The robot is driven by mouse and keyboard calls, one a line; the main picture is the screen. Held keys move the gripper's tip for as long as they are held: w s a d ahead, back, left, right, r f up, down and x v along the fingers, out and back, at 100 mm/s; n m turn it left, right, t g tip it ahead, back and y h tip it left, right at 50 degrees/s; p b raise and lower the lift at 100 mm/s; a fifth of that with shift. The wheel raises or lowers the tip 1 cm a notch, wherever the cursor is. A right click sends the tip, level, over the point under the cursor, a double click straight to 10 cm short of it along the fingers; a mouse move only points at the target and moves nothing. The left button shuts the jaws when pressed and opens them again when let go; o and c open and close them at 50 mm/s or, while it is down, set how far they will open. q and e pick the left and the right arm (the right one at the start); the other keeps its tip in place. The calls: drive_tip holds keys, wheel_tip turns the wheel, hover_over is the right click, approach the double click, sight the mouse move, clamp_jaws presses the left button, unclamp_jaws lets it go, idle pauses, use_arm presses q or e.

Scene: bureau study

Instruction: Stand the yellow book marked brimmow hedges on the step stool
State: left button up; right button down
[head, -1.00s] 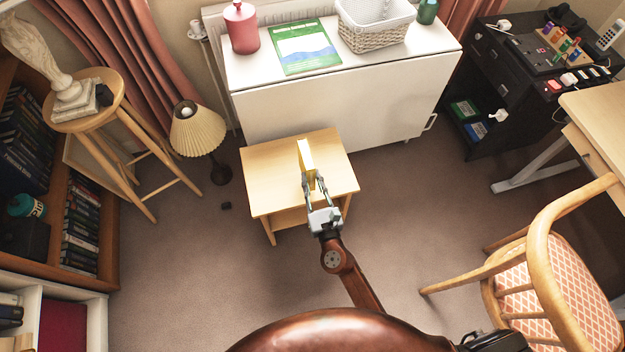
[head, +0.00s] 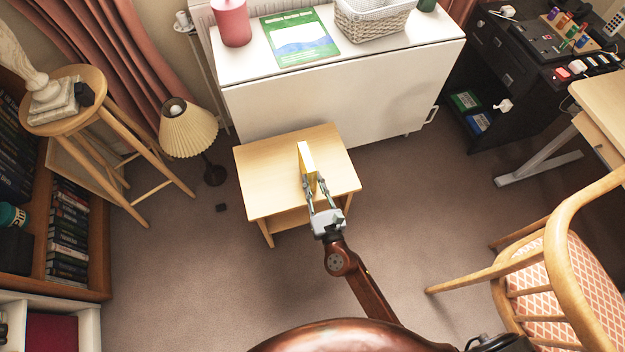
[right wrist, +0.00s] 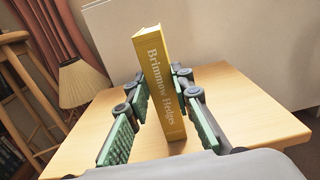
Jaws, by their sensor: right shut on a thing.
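The yellow book (head: 306,160) is upright over the top of the light wooden step stool (head: 264,172). In the right wrist view the book (right wrist: 160,75) shows its spine, marked Brimmow Hedges, and leans slightly in the picture. Its lower end meets the stool top (right wrist: 240,100) in the picture; I cannot tell whether it rests there or hangs just above. My right gripper (head: 314,188) is shut on the book, with a green-padded finger on each side of the lower part in the right wrist view (right wrist: 160,98). My left gripper is not in view.
A white cabinet (head: 290,105) stands behind the stool. A pleated lamp (head: 188,130) and a round wooden stool (head: 95,120) with a statue are at the left. A wooden chair (head: 550,250) is at the right.

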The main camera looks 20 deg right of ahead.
drive_tip(key=shift+r, duration=0.1)
drive_tip(key=c, duration=1.7)
unclamp_jaws()
